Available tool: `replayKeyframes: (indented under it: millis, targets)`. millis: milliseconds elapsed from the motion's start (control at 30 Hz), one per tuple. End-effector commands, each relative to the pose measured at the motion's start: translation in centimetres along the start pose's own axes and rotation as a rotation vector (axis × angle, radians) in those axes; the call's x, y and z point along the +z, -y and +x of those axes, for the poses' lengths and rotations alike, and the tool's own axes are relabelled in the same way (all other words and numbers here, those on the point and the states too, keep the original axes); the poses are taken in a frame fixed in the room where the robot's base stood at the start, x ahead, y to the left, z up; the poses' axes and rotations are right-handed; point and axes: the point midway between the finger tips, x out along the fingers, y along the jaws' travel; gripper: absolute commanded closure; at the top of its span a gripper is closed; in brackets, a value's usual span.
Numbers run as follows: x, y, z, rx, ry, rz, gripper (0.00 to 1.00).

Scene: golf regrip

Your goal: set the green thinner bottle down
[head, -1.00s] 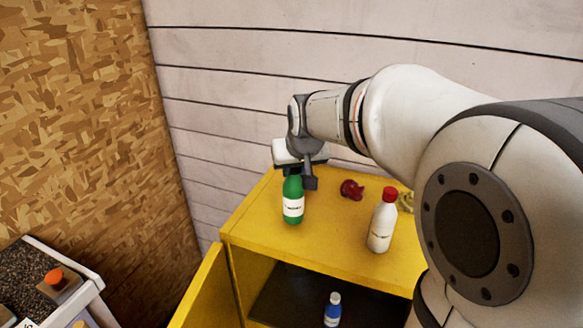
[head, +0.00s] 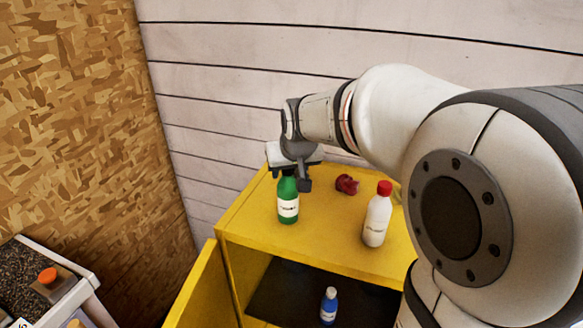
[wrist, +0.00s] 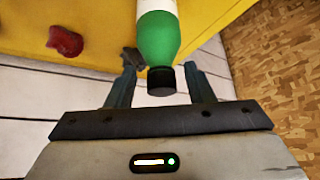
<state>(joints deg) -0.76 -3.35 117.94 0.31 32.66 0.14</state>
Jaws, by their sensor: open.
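The green thinner bottle (head: 288,204) has a white label and stands upright on top of the yellow cabinet (head: 330,222), near its left front corner. My gripper (head: 297,184) is at the bottle's top, with its jaws open. In the wrist view the green bottle (wrist: 158,45) with its black cap lies between the spread fingers of my gripper (wrist: 163,82), with gaps at the sides. Whether a finger touches it I cannot tell. The bottle's cap is mostly hidden in the head view.
A white bottle with a red cap (head: 377,215) stands to the right on the cabinet top. A dark red object (head: 346,184) lies behind. A small blue bottle (head: 329,305) is inside the open cabinet. The cabinet door (head: 202,288) stands open at left.

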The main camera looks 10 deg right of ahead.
Motion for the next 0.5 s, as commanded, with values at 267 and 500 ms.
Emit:
replayKeyframes:
  millis: [267, 500]
  targets:
    - [-0.2, 0.0, -3.5, 0.000, -0.007, 0.000, 0.52]
    - [-0.2, 0.0, -8.7, 0.000, -0.006, -0.001, 0.52]
